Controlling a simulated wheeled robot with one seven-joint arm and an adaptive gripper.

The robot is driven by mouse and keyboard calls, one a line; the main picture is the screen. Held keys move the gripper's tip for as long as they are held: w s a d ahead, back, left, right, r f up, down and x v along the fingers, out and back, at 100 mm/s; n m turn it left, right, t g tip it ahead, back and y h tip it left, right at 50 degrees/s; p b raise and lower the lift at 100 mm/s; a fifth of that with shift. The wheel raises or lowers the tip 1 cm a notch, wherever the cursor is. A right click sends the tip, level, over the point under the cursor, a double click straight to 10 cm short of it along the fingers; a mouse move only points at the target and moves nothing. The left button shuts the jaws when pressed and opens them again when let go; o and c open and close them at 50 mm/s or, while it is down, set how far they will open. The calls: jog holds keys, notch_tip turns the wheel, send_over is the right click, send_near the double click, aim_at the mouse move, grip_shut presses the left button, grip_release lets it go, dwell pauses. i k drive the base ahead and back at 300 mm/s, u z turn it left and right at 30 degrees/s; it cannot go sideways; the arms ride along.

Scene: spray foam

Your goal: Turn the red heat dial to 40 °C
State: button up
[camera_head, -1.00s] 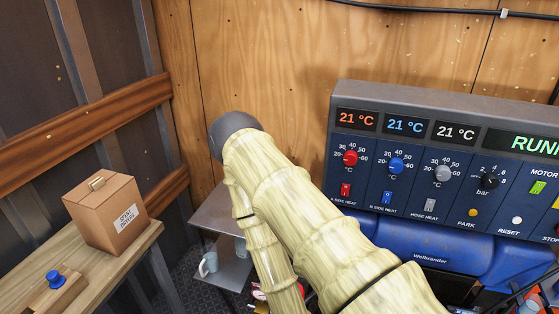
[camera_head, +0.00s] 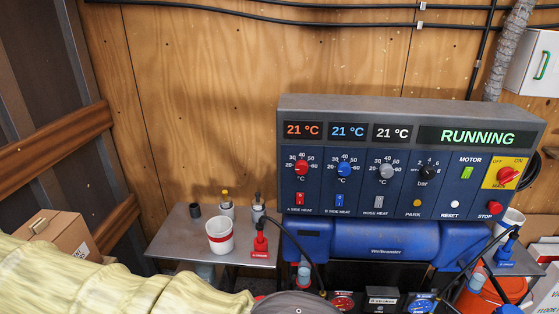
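The red heat dial (camera_head: 301,167) is on the left of the dark blue control panel (camera_head: 448,185), in the head view. Its scale runs around it with 40 at the top; the knob is too small for me to read where it points. The red display (camera_head: 302,130) above it reads 21 °C. A red switch (camera_head: 300,199) sits below it, labelled A side heat. My arm, in a pale yellow cover, crosses the bottom left below the panel. My gripper is not in view.
A blue dial (camera_head: 344,169) and a grey dial (camera_head: 387,171) stand right of the red one. A grey shelf (camera_head: 180,237) at left holds a white cup (camera_head: 219,236) and small bottles. A black hose rises from a red fitting (camera_head: 261,243).

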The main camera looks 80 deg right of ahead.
aim_at(302, 167)
jog(key=i, duration=1.05)
jog(key=z, duration=3.5)
